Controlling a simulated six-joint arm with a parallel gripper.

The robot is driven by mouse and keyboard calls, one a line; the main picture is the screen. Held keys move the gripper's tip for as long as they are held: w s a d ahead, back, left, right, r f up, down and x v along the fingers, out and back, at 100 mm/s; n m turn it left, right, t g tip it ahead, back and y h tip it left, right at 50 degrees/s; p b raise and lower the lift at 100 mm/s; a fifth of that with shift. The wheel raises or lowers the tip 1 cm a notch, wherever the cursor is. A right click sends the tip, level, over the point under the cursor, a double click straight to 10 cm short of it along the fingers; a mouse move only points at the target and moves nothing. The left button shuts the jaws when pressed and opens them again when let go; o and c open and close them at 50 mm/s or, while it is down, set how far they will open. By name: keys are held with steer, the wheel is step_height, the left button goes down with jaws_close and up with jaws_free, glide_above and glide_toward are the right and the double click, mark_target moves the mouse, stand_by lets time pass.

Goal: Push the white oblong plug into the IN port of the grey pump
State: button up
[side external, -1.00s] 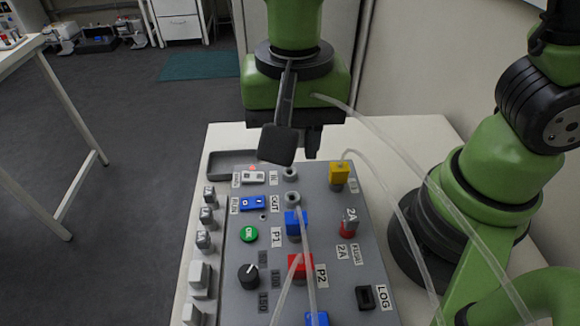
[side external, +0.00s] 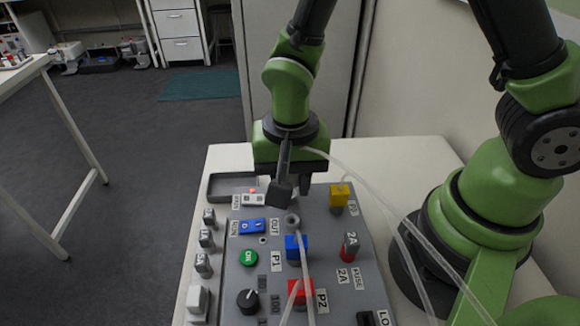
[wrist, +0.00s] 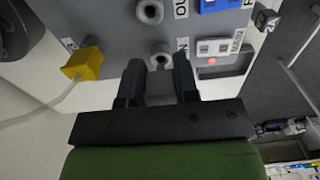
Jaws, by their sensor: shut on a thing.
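My gripper (side external: 296,190) is over the far end of the grey pump (side external: 333,270), pointing down. It is shut on the white oblong plug, which is mostly hidden; a clear hose (side external: 345,168) trails from the gripper to the right. In the wrist view the IN port (wrist: 160,56), a pale round socket beside the IN label, lies just beyond the gap between the fingertips (wrist: 159,72). In the side view the gripper hides this port. I cannot tell whether the plug touches it. The OUT port (side external: 292,220) is empty.
A yellow plug (side external: 340,194) stands right of the gripper; blue (side external: 296,248) and red (side external: 300,291) plugs with hoses stand nearer. White and blue (side external: 252,226) switches lie left of the ports. A shallow grey tray (side external: 222,186) is behind them.

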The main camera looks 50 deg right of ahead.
stand_by(0.3)
steer(key=shift+f, duration=1.05)
stand_by(1.1)
steer(key=o, duration=1)
steer(key=shift+r, duration=0.1)
step_height(320, 180, up, 10)
steer(key=s+d+r+n+t, duration=0.1)
steer(key=s+d+r+t, duration=0.1)
steer(key=s+r, duration=0.1)
steer(key=s+d+r+n+t+y, duration=0.1)
steer(key=s+d+r+n+t, duration=0.1)
steer(key=r, duration=0.4)
steer(key=s+d+r+n+t+y, duration=0.1)
steer(key=s+d+r+n+t, duration=0.1)
steer(key=s+d+r+t, duration=0.1)
steer(key=shift+s+d+r, duration=0.4)
steer(key=shift+s+r, duration=0.25)
steer(key=shift+s, duration=0.1)
